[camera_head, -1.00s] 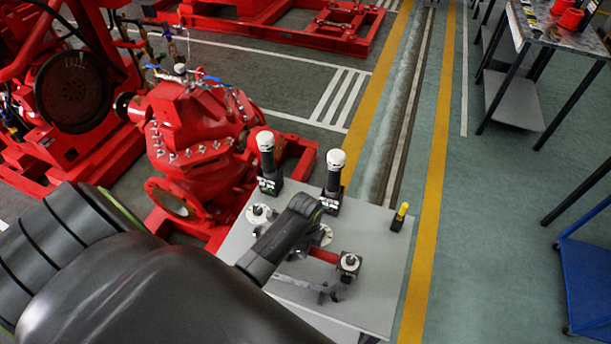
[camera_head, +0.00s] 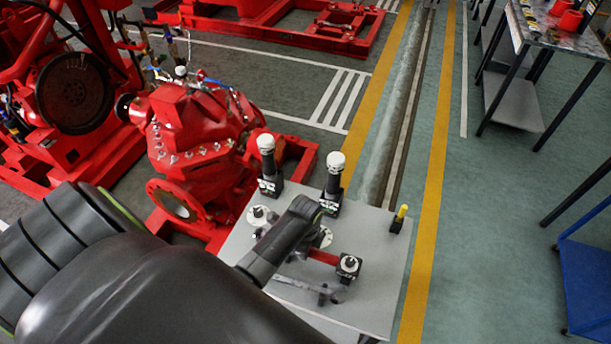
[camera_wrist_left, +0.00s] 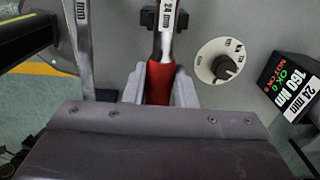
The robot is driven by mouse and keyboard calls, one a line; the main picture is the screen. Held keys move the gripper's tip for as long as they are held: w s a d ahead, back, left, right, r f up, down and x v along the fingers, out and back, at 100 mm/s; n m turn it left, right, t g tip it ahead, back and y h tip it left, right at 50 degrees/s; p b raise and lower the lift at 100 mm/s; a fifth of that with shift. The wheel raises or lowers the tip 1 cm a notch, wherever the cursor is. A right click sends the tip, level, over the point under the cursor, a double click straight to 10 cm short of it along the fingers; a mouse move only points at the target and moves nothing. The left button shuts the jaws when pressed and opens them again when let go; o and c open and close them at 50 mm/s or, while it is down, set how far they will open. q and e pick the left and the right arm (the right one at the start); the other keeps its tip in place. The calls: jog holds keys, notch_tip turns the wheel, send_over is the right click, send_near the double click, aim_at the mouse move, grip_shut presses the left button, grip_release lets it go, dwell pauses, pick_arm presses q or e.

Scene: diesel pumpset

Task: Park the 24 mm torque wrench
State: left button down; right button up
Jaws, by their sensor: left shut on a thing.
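In the left wrist view, the 24 mm torque wrench (camera_wrist_left: 160,82) has a red grip and a bright steel shaft marked "24 mm". My left gripper (camera_wrist_left: 158,90) is shut on the red grip, one grey finger on each side. The shaft runs up the picture between the two dark prongs of a black holder (camera_wrist_left: 149,18); whether it touches them I cannot tell. The wrench's far end is out of the frame. In the head view my left arm hides much of the grey bench (camera_head: 372,300), and the fingers are not clear there. My right gripper is not in view.
In the wrist view, another marked steel wrench (camera_wrist_left: 83,35) is at the left. A dial (camera_wrist_left: 220,62) and a black display box reading "24 mm 160 Nm" (camera_wrist_left: 290,88) are at the right. Two white-topped tools (camera_head: 334,180) stand on the bench near a red pump (camera_head: 190,125).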

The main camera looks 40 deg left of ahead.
pick_arm(q)
jog(key=shift+f+b, duration=0.55)
jog(key=shift+f, duration=0.4)
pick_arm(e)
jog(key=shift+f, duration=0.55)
pick_arm(q)
jog(key=c, duration=1.1)
grip_release()
